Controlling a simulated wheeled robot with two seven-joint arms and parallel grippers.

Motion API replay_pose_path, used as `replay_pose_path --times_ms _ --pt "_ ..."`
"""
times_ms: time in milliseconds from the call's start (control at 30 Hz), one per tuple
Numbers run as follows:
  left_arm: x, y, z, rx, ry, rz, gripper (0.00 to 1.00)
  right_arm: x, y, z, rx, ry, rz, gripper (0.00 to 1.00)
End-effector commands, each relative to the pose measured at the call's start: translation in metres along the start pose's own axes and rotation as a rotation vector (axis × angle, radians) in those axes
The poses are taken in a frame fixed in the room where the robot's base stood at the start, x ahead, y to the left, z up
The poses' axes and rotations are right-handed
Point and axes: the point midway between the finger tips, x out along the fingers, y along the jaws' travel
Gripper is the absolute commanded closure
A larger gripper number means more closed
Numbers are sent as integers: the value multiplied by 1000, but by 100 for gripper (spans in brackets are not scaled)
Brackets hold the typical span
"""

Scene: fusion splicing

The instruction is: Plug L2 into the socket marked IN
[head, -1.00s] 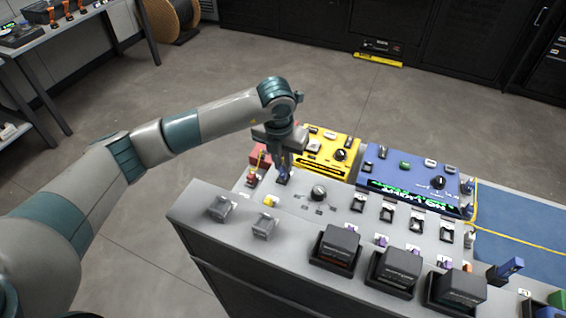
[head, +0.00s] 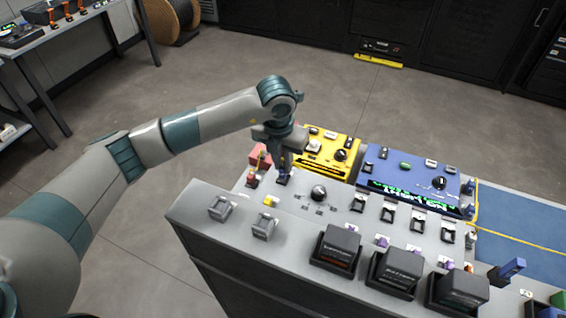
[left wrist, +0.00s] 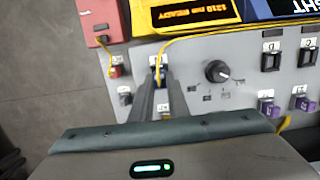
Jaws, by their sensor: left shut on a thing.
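My left gripper (head: 284,170) points down over the back left of the grey console (head: 300,205). It is shut on a small blue plug (head: 282,180), at or just above a dark socket. I cannot tell whether the plug is seated. In the left wrist view the dark fingers (left wrist: 160,82) close together beside a white label, and a yellow cable (left wrist: 185,37) runs from the tip there. The fingers hide most of the plug and socket. I cannot read L2 or IN. My right gripper is not in view.
A red plug (head: 251,181) stands just left of the gripper. A knob (head: 319,193) lies to its right. Yellow (head: 325,170) and blue (head: 400,170) instrument boxes stand behind. Several black blocks (head: 340,247) line the console's front.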

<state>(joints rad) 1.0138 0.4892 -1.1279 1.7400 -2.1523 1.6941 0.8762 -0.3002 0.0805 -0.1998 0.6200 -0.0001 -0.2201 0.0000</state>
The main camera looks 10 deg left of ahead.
Motion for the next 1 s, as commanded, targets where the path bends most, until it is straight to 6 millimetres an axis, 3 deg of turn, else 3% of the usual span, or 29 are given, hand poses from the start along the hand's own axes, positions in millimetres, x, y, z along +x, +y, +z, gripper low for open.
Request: replay_pose_path --times_ms 800,833,900,1000 --pt "10 0 -2 0 0 0 100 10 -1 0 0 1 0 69" --pt "10 0 -2 0 0 0 80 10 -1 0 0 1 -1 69" --pt "10 0 -2 0 0 0 64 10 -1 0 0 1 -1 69" --pt "10 0 -2 0 0 0 63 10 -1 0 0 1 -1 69"
